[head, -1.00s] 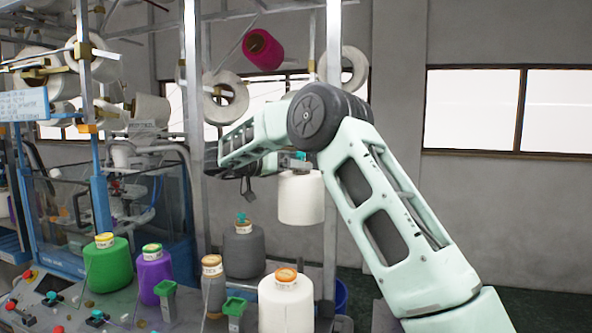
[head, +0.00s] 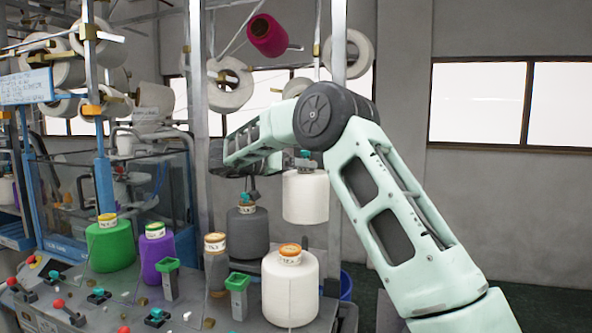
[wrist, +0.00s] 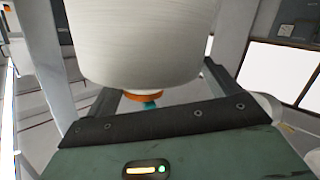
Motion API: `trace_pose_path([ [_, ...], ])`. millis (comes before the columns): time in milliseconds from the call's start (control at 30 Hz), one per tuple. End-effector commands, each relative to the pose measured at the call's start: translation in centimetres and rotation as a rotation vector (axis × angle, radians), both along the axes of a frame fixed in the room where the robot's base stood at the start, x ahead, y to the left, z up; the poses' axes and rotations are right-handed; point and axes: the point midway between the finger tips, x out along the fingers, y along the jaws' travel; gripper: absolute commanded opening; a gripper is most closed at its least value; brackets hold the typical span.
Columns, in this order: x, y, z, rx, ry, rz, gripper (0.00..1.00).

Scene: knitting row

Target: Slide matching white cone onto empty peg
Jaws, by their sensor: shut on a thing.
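A white cone (head: 306,195) hangs upright in the air under my gripper (head: 302,163), which is shut on its top end. In the wrist view the same cone (wrist: 142,38) fills the top middle, with an orange collar and a teal tip between the fingers (wrist: 150,103). A second white cone (head: 290,290) with an orange top stands on the machine table, below and in front of the held one. I cannot make out an empty peg; the spot under the held cone is partly hidden by the standing white cone.
Green (head: 110,245), purple (head: 157,255), small grey (head: 215,268) and large dark grey (head: 248,236) cones stand to the left. Green-topped posts (head: 238,298) rise between them. A metal upright (head: 335,110) stands close behind the held cone. A magenta cone (head: 267,35) hangs above.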

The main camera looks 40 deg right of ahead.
Motion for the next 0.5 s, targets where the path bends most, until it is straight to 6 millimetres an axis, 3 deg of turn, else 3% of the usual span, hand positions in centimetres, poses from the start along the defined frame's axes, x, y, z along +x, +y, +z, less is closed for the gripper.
trace_pose_path([
  [500,0.0,0.0,-3.4,-0.003,-0.001,-0.001,0.23],
])
